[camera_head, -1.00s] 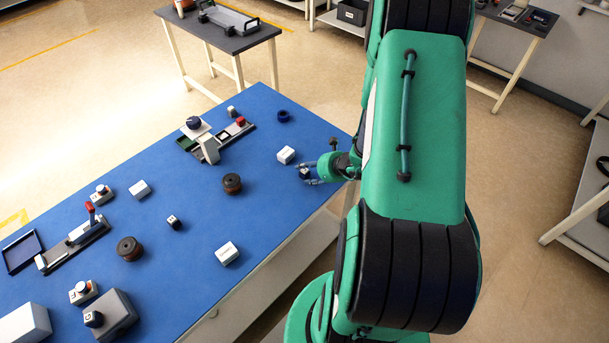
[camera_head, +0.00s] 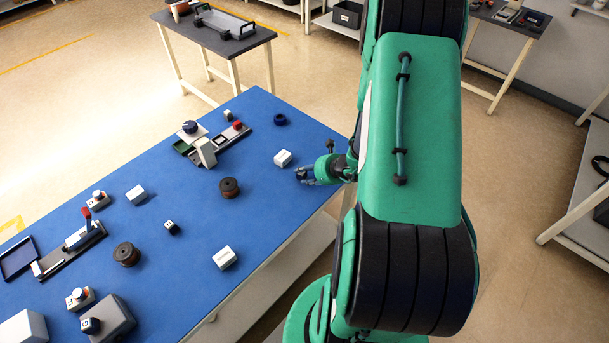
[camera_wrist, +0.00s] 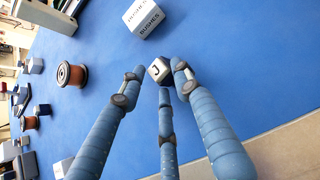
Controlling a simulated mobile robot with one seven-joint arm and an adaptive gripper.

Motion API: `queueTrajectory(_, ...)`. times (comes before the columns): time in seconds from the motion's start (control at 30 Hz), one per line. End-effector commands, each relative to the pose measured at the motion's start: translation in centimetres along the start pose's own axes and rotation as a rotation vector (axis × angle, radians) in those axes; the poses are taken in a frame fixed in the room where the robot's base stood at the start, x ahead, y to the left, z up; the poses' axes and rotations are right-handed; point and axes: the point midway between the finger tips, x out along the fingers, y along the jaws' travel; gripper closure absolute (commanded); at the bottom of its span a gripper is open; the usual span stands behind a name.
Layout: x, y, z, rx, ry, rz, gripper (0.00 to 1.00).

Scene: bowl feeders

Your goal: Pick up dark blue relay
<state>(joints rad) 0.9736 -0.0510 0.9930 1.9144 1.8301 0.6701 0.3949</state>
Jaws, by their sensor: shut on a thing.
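The dark blue relay is a small cube with a pale face marked "J". In the wrist view the relay (camera_wrist: 158,70) sits between the fingertips of my three-fingered gripper (camera_wrist: 160,76). The fingers are shut on it, and they hide part of its sides. In the head view my gripper (camera_head: 306,176) is low over the right edge of the blue table (camera_head: 200,270), and the relay shows only as a small dark shape at the fingertips. I cannot tell whether the relay still touches the table.
A white box marked "BUSHES" (camera_wrist: 143,17) stands close by; it also shows in the head view (camera_head: 282,158). A brown spool (camera_head: 229,187), another small dark cube (camera_head: 171,227) and a white box (camera_head: 224,257) lie farther left. The table's edge is close to my gripper.

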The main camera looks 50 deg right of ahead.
Motion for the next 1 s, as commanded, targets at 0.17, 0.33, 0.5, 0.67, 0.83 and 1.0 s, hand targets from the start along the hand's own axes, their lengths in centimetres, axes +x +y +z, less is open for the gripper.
queueTrajectory(0.17, -1.0, -0.1, 1.0, -0.001, -0.001, -0.001, 0.94)
queueTrajectory(0.33, -2.7, -0.1, 2.7, -0.002, -0.001, -0.002, 0.98)
queueTrajectory(0.5, -4.2, 1.8, 1.0, 0.002, 0.000, -0.001, 0.98)
queueTrajectory(0.67, -6.2, 3.7, -0.6, 0.003, 0.001, -0.001, 0.99)
queueTrajectory(0.83, -8.4, 5.9, -2.2, 0.003, 0.000, -0.002, 0.99)
queueTrajectory(1.0, -10.4, 7.9, -3.9, 0.002, 0.000, -0.003, 0.99)
